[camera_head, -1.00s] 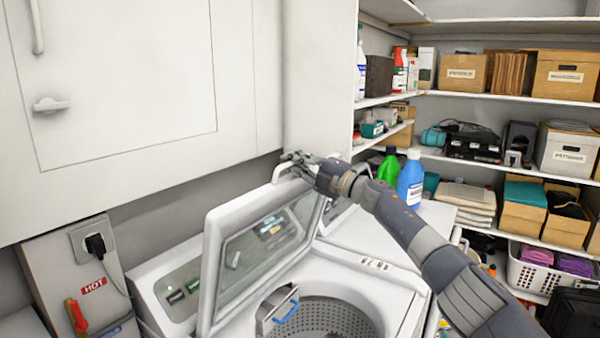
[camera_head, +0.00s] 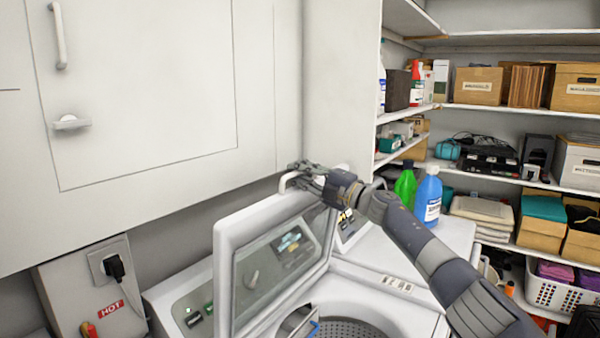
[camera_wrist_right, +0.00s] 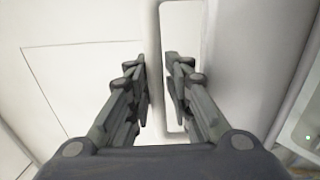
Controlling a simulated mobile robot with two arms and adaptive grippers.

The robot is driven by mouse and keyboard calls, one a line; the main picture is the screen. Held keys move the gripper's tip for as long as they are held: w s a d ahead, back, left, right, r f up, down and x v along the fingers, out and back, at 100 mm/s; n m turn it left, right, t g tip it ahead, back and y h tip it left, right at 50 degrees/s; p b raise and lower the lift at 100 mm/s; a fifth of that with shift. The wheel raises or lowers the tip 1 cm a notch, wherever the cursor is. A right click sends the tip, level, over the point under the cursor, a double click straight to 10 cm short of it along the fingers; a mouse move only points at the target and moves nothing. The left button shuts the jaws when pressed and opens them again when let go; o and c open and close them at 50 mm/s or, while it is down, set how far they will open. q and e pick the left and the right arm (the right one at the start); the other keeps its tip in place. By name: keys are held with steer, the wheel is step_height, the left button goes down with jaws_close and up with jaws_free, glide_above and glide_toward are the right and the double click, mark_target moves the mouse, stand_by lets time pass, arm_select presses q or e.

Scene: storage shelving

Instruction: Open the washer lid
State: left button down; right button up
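The washer lid (camera_head: 228,265) is a white frame with a see-through panel. It stands raised, close to upright, above the washer's open tub (camera_head: 350,328). Its white loop handle (camera_head: 288,182) is at the top edge, and in the right wrist view a pale bar of it runs between my fingers. My right gripper (camera_head: 302,180) is at that handle, its fingers close on both sides of the bar; it also shows in the right wrist view (camera_wrist_right: 157,75). The contact itself is partly hidden. My left gripper is not in view.
A white cabinet (camera_head: 150,90) hangs above and behind the lid. Green (camera_head: 406,184) and blue (camera_head: 428,196) bottles stand close to my right forearm. Shelves with boxes (camera_head: 478,85) fill the right side. A plug and hose box (camera_head: 90,270) is at the lower left.

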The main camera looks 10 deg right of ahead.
steer(key=v, duration=1.2)
stand_by(0.3)
